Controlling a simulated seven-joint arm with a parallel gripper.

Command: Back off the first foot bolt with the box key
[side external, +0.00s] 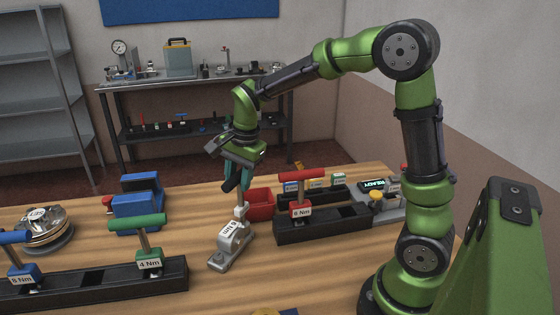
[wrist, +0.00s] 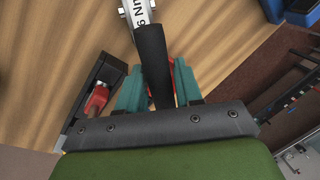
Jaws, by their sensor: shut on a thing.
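My gripper (side external: 236,180), with teal fingers, points down over the middle of the table (side external: 185,265). In the wrist view the fingers (wrist: 157,92) are shut on a black handle (wrist: 152,50). I cannot tell whether the handle and the grey piece are one tool. No foot bolt can be made out.
A black rack with a red 8 Nm T-handled key (side external: 301,208) stands close right. A front-left rack holds green 4 Nm (side external: 150,258) and blue (side external: 24,272) keys. A red bin (side external: 260,204), blue blocks (side external: 137,210), a round metal part (side external: 45,230) and a READY display (side external: 374,184) stand around.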

